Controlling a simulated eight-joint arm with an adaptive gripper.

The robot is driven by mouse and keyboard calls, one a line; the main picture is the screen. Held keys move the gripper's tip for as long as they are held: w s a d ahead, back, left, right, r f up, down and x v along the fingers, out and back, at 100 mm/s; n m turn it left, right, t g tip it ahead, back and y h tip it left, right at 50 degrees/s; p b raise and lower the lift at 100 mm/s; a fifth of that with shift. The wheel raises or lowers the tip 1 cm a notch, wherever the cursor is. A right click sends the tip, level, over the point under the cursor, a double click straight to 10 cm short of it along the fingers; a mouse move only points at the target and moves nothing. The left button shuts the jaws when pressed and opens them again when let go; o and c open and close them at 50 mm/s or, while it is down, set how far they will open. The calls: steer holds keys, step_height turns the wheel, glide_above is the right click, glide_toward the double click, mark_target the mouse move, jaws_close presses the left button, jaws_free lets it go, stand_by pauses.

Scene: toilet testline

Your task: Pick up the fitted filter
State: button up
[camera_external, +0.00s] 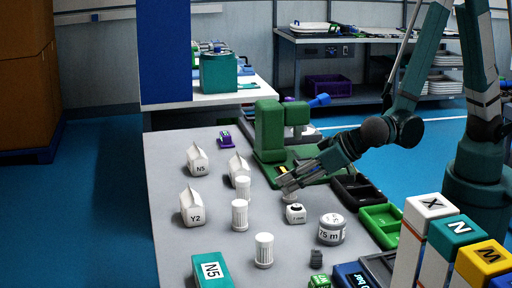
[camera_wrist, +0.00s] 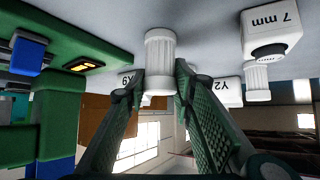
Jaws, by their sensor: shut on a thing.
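My gripper (camera_external: 287,186) reaches down over the grey table next to the green machine (camera_external: 270,135). In the wrist view my gripper (camera_wrist: 158,85) is shut on a white ribbed cylindrical filter (camera_wrist: 160,48), one finger on each side of it. In the external view the filter (camera_external: 290,198) shows only as a small pale piece below the fingers. I cannot tell whether it touches the table.
White cartons (camera_external: 193,208) stand left. Black (camera_external: 357,190) and green bins (camera_external: 382,225) line the right edge.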

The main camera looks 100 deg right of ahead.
steer(key=shift+r+p, duration=1.5)
steer(key=shift+r, duration=3.55)
steer(key=shift+a, duration=0.1)
steer(key=shift+w+a+r, duration=0.1)
steer(key=shift+a, duration=0.7)
steer(key=shift+s+a+r+m+g+h+p, duration=0.45)
steer(key=shift+s+a+r+m+p, duration=0.45)
steer(key=shift+a, duration=2.8)
steer(key=shift+s+a+r+m+g+h+p, duration=0.5)
steer(key=shift+a+r+p, duration=0.6)
steer(key=shift+a, duration=2.6)
steer(key=shift+s+a+r+m+g+h+p, duration=0.4)
steer(key=shift+s+a+r+m+p, duration=0.6)
steer(key=shift+a, duration=2.7)
steer(key=shift+w+r, duration=0.2)
steer(key=shift+w, duration=0.1)
